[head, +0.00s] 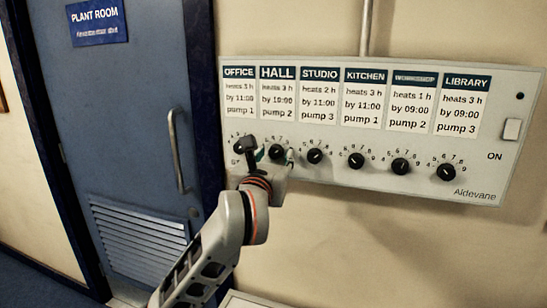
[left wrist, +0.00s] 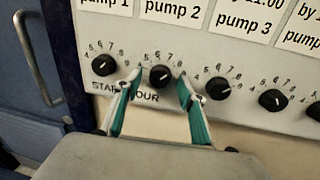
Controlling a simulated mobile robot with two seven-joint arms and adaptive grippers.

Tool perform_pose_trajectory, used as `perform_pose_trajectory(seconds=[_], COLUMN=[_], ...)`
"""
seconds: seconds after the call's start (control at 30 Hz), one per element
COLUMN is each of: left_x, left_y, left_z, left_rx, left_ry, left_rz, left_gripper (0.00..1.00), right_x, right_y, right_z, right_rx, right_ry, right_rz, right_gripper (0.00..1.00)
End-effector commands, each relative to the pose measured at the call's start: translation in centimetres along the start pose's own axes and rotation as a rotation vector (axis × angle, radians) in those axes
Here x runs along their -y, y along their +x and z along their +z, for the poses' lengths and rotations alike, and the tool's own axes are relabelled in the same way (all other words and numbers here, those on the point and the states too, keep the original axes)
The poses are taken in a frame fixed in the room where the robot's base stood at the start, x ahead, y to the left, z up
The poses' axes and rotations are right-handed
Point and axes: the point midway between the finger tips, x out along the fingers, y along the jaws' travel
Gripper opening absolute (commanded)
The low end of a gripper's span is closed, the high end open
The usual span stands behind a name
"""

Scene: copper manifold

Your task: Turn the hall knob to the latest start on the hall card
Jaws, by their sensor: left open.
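The hall card (head: 278,98) on the wall panel reads "heats 3 h, by 10:00, pump 2". The hall knob (head: 276,151) is black and sits below that card. In the left wrist view the hall knob (left wrist: 160,76) has a white mark that seems to point up and to the right; the exact number is hard to read. My left gripper (head: 275,157) is open at the panel. In the left wrist view its teal-padded fingers (left wrist: 159,82) stand on either side of the hall knob, with visible gaps. My right gripper is out of view.
The office knob (left wrist: 103,65) is close left of the fingers and the studio knob (left wrist: 218,88) close right. More knobs continue rightward on the white panel (head: 350,190). A blue door (head: 120,130) with a metal handle (head: 177,150) stands left. A white switch (head: 512,129) is at right.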

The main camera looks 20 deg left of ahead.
Motion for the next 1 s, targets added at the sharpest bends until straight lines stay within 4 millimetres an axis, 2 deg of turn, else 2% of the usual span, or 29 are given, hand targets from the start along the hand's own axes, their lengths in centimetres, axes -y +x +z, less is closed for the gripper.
perform_pose_trajectory(seconds=[0.1,0.23,0.27,0.57,1.0], left_x=[-0.01,-0.01,-0.01,0.02,0.07], left_y=[-0.02,-0.03,-0.03,-0.05,-0.05], left_z=[0.01,0.01,0.02,-0.01,-0.04], left_rx=[0.0,0.001,0.001,-0.003,-0.04], left_ry=[0.0,0.0,0.0,-0.025,-0.286], left_rz=[0.0,0.0,0.0,0.0,-0.002], left_gripper=[0.38,0.04,0.02,0.02,0.02], right_x=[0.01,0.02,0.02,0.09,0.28], right_y=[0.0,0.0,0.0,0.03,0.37], right_z=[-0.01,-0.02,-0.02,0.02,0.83], right_rx=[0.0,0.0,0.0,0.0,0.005], right_ry=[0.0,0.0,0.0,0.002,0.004], right_rz=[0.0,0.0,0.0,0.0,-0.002], right_gripper=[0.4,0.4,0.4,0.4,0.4])
